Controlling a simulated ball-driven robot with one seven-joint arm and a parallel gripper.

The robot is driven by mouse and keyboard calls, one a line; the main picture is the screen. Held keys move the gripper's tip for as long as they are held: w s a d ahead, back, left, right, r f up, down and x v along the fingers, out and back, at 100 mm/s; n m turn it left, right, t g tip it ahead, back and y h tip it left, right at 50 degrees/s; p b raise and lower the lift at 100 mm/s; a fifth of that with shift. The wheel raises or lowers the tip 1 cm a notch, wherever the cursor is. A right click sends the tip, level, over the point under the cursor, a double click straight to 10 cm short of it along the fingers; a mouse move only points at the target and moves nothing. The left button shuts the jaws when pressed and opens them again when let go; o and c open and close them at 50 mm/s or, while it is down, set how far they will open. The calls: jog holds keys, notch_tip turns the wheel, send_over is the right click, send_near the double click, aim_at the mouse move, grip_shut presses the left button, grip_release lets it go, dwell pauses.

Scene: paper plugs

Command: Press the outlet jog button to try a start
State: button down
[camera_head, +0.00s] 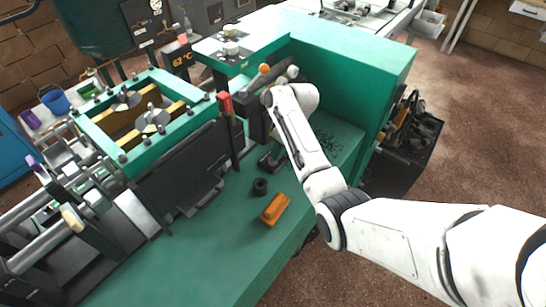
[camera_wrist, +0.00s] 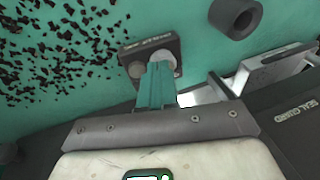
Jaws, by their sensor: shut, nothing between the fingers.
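A small dark button box (camera_wrist: 168,45) sits on the green bed in the wrist view. Its label is upside down and too blurred to read surely. It has a brownish button (camera_wrist: 136,69) at left and a pale round button (camera_wrist: 170,58) at right. My gripper (camera_wrist: 157,67) has its green fingers shut and empty. The fingertips overlap the box between the two buttons, covering part of the pale one. I cannot tell whether they touch it. In the head view, what looks like the box (camera_head: 268,162) is partly hidden by my arm, and my gripper is hidden there.
A black ring (camera_head: 260,187) and an orange block (camera_head: 275,209) lie on the green bed near the box. The ring also shows in the wrist view (camera_wrist: 252,20). Dark flakes (camera_wrist: 60,40) are scattered on the bed. A dark seal guard (camera_wrist: 292,112) stands right of my fingers.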

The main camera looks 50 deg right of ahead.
jog(key=shift+r+p, duration=0.55)
jog(key=shift+r, duration=0.25)
jog(key=shift+r, duration=0.1)
notch_tip(320, 180, up, 3)
jog(key=p, duration=0.3)
